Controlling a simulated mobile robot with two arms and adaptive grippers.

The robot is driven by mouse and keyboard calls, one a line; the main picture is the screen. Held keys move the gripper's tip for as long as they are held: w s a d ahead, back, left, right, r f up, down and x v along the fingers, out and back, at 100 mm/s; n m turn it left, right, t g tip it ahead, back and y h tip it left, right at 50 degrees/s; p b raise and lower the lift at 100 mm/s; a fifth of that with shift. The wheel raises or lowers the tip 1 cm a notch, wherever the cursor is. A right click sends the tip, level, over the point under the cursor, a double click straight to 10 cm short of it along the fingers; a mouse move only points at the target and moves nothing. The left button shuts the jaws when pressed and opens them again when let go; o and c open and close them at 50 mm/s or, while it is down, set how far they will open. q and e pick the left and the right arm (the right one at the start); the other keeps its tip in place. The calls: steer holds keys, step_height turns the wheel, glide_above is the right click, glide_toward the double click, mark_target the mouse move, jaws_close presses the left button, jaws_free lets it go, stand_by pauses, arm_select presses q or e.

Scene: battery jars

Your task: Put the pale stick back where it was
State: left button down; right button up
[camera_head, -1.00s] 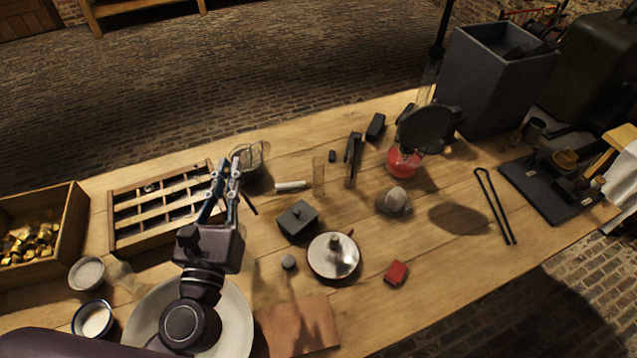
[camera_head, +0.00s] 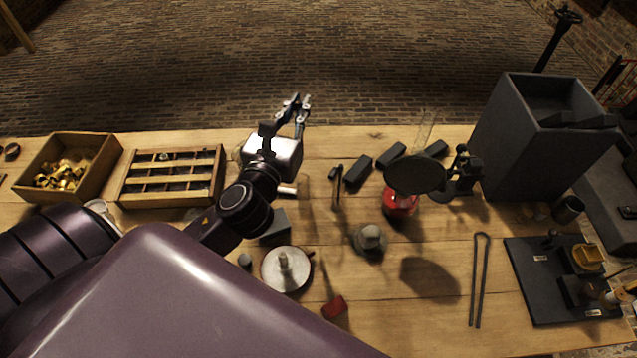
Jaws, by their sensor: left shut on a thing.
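A short pale stick (camera_head: 288,190) lies on the wooden table, partly covered by my left arm. My left gripper (camera_head: 300,100) is raised, with its fingers pointing to the far side, above the table's back edge. Its fingers are close together on something too small or hidden to make out. The gripper is apart from the pale stick, which shows just behind its wrist. My right gripper is not in view.
A divided wooden tray (camera_head: 172,202) and a box of brass pieces (camera_head: 100,178) stand left. A white dish (camera_head: 286,290), red block (camera_head: 334,308), dark disc on a stand (camera_head: 415,173) and tall grey bin (camera_head: 500,150) stand right.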

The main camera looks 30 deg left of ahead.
arm_select(q)
step_height(320, 180, down, 19)
steer(key=b, duration=0.8)
steer(key=shift+s+a+f, duration=0.15)
steer(key=shift+f, duration=0.05)
steer(key=c, duration=2)
jaws_free()
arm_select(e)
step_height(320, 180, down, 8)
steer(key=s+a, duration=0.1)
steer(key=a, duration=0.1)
arm_select(q)
steer(key=shift+r, duration=0.1)
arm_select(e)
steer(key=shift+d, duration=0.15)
